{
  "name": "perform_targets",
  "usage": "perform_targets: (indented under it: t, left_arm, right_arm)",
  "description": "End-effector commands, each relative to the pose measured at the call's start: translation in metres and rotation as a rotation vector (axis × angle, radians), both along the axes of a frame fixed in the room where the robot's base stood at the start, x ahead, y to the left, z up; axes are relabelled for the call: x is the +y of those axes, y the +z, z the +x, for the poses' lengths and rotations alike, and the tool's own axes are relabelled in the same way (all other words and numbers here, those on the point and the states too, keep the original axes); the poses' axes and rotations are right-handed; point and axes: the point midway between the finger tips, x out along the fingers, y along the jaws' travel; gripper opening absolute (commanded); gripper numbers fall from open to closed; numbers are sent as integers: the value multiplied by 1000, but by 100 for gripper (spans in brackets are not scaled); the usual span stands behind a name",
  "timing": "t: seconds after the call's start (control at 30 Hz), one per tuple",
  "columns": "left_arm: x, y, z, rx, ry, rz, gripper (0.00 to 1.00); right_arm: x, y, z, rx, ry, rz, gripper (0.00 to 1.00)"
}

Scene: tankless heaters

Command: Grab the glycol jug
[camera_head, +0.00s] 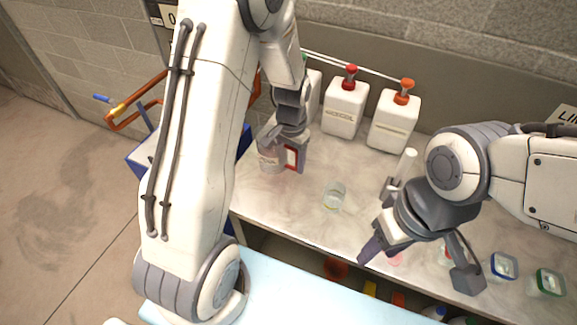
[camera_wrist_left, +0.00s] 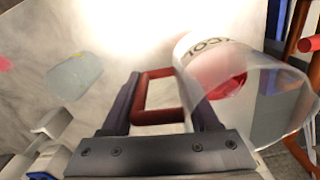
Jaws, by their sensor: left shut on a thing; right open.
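The glycol jug (camera_head: 270,156) is a clear jug with a red-framed handle, at the left of the bench top in the head view. In the left wrist view the jug (camera_wrist_left: 262,70) shows lettering ending in "COL" and some red liquid inside. My left gripper (camera_head: 291,150) is at its handle. In the left wrist view the fingers of the left gripper (camera_wrist_left: 166,102) are shut on the red handle (camera_wrist_left: 151,115). I cannot tell whether the jug touches the bench. My right gripper (camera_head: 416,264) is open and empty over the right part of the bench.
White pump bottles with a red pump (camera_head: 346,107) and an orange pump (camera_head: 393,120) stand at the back by the wall. A clear beaker (camera_head: 334,196) stands mid-bench. Lidded containers with blue (camera_head: 504,265) and green (camera_head: 549,282) rims sit at the right.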

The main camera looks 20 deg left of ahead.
Motion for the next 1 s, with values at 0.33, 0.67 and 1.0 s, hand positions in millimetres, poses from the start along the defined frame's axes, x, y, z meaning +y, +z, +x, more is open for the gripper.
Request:
perform_targets:
  t: [0.33,0.67,1.0]
  left_arm:
    - [-44,25,-4,-2,-4,0,0]
    - [-78,45,-7,-2,-2,0,0]
    - [-100,59,-10,-1,-1,0,0]
  right_arm:
    - [0,-9,0,0,0,0,50]
    - [0,-14,0,0,0,0,50]
    - [0,-17,0,0,0,0,50]
